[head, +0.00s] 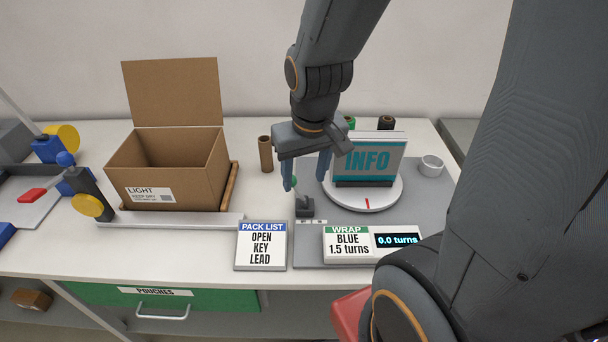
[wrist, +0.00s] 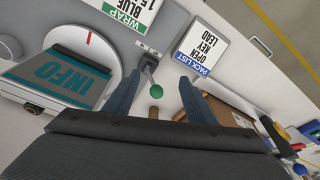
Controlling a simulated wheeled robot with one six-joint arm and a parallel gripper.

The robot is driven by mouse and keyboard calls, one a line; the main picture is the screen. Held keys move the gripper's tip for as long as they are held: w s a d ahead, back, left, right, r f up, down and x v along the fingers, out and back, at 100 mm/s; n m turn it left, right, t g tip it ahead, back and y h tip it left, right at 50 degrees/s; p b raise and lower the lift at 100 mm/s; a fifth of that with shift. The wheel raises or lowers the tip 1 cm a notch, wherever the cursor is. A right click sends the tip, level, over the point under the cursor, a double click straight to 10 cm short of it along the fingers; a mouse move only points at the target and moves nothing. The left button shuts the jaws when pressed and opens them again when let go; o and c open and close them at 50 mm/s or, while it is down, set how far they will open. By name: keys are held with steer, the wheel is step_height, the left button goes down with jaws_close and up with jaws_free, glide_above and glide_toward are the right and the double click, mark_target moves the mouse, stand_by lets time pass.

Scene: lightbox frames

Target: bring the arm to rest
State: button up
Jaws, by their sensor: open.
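My gripper (head: 307,182) is open and points down over the table, above the small lever switch at the front left of the turntable. The wrist view shows its two blue fingers (wrist: 162,98) apart. The lever's green knob (wrist: 156,91) shows between the fingers in that view; I cannot tell how near they are to it. The lever's dark base (head: 304,207) stands on the grey mat. The INFO sign (head: 368,160) stands upright on the white turntable (head: 388,199), right of my gripper.
An open cardboard box (head: 165,172) marked LIGHT stands at left, empty as far as I see. A PACK LIST card (head: 261,247) and a WRAP card (head: 348,243) with a "0.0 turns" display (head: 397,240) stand in front.

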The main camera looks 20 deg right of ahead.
steer(key=shift+s+a, duration=0.15)
step_height(320, 180, down, 8)
steer(key=g+b, duration=0.1)
steer(key=b, duration=0.6)
steer(key=shift+f, duration=0.15)
stand_by(1.0)
